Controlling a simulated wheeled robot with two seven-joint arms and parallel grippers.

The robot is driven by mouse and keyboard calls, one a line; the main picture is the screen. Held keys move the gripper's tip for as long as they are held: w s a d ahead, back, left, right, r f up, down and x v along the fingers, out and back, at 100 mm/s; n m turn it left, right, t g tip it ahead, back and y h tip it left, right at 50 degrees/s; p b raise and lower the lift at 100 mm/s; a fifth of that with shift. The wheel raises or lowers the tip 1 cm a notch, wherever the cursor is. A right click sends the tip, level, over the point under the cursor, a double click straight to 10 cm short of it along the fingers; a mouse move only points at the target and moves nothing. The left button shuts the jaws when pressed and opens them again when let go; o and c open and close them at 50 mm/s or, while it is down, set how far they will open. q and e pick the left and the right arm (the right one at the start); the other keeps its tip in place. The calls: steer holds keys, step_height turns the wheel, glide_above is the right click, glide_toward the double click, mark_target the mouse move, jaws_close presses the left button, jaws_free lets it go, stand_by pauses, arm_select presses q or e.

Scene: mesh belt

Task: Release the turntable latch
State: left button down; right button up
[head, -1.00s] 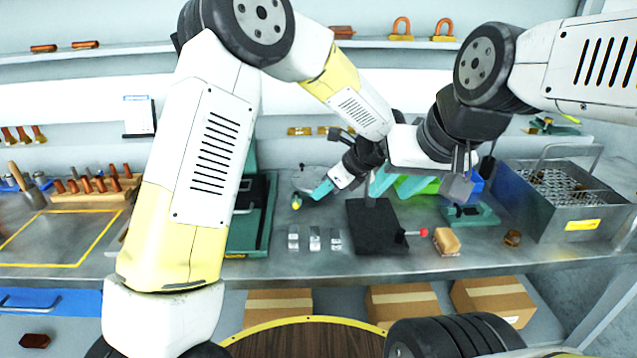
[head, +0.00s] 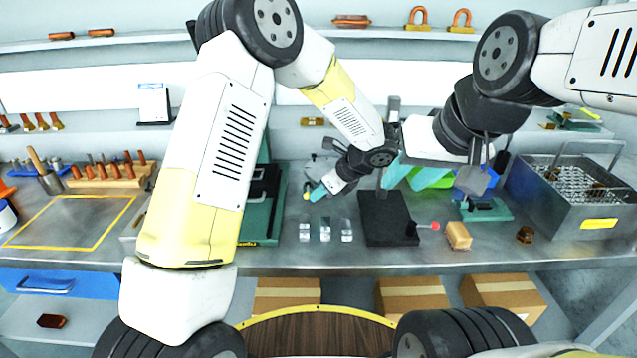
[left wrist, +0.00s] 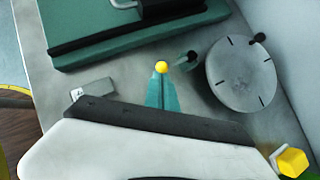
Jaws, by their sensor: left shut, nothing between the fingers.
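The turntable (left wrist: 242,75) is a round grey disc with black tick marks, at the right of the left wrist view. A small dark post (left wrist: 193,56) stands beside the disc. A yellow ball (left wrist: 161,67), seemingly the latch's knob, lies left of it; I cannot make out its lever. My left gripper (head: 318,192) is shut and empty, its teal fingertips (left wrist: 161,85) right at the ball; contact is unclear. My right gripper (head: 478,165) hangs at the right over the bench; its jaw state is unclear.
A teal-framed machine (head: 262,205) stands left of the turntable. A black block (head: 386,222) with a red-knobbed lever (head: 434,226), small metal blocks (head: 325,230) and a wooden-backed brush (head: 458,236) lie nearby. A metal basin (head: 570,200) stands at the right.

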arm_select(q)
steer(key=shift+s+a+m+t, duration=0.2)
steer(key=shift+a+m+t, duration=0.25)
steer(key=shift+m, duration=0.15)
steer(key=shift+s+a+m+t+h, duration=0.15)
steer(key=shift+a+m+t+h, duration=0.4)
steer(key=shift+a+m, duration=0.35)
steer(key=shift+a+m+h, duration=0.55)
steer(key=shift+m+h, duration=0.1)
steer(key=shift+m, duration=0.35)
steer(key=a+m+h, duration=0.1)
steer(key=a+m+t, duration=0.1)
steer(key=shift+w+m+h, duration=0.2)
steer(key=shift+m+h, duration=0.2)
steer(key=shift+w+a, duration=0.35)
steer(key=shift+a, duration=0.25)
steer(key=shift+w+d, duration=0.3)
steer(key=shift+d, duration=0.45)
